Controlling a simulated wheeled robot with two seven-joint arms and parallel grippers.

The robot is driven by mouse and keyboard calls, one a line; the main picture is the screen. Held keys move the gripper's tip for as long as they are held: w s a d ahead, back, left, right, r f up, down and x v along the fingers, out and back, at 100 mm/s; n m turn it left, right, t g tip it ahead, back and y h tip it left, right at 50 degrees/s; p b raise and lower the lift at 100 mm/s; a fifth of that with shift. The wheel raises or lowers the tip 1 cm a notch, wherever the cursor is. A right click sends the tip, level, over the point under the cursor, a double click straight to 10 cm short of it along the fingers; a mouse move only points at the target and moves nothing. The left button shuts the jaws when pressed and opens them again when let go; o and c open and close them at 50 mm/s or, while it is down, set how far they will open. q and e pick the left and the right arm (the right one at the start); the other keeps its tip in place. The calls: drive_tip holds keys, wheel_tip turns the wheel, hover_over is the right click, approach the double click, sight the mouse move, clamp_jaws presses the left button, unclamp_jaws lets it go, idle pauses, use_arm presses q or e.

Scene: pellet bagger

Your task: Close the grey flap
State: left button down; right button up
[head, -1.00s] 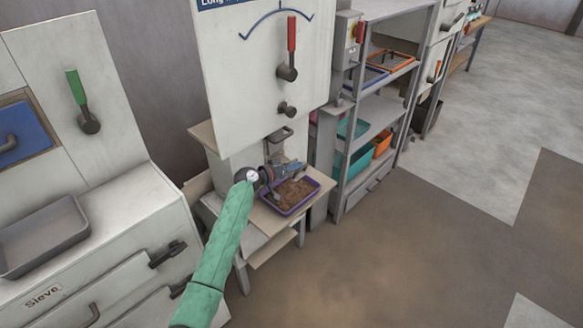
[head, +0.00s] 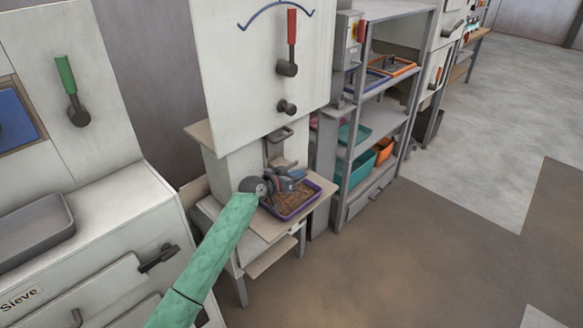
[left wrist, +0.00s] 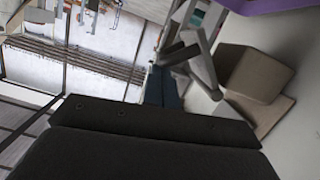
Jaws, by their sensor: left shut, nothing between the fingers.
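A small grey part with a loop handle (head: 281,134) sits under the front panel of the white machine (head: 255,60); it looks like the grey flap, but its plate is hard to make out. My left gripper (head: 297,174) is shut and empty, just below that handle and above a purple-rimmed tray (head: 313,201) of brown material. In the left wrist view, the dark fingers (left wrist: 163,84) reach toward grey bars (left wrist: 202,58), close to them; I cannot tell if they touch. The purple rim (left wrist: 265,5) shows at that view's top right. My right gripper is not in view.
The tray stands on a small wooden stand (head: 266,228). A red-handled lever (head: 291,30) and a dark knob (head: 286,107) stick out of the panel. A grey shelf rack (head: 385,108) stands to the right, the sieve cabinet (head: 120,215) to the left. Floor at right is clear.

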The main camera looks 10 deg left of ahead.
use_arm(q)
drive_tip(key=shift+f+m+b, duration=0.6)
drive_tip(key=shift+m+b, duration=0.1)
drive_tip(key=shift+f+m+t+y+b, duration=0.4)
drive_tip(key=shift+f+m+y+b, duration=0.4)
drive_tip(key=shift+m, duration=0.3)
drive_tip(key=m, duration=0.1)
drive_tip(key=f+m, duration=0.1)
drive_tip(key=m+t+b, duration=0.1)
drive_tip(key=shift+w+a+f, duration=0.2)
drive_tip(key=shift+a+f, duration=0.05)
drive_tip(key=shift+f, duration=0.05)
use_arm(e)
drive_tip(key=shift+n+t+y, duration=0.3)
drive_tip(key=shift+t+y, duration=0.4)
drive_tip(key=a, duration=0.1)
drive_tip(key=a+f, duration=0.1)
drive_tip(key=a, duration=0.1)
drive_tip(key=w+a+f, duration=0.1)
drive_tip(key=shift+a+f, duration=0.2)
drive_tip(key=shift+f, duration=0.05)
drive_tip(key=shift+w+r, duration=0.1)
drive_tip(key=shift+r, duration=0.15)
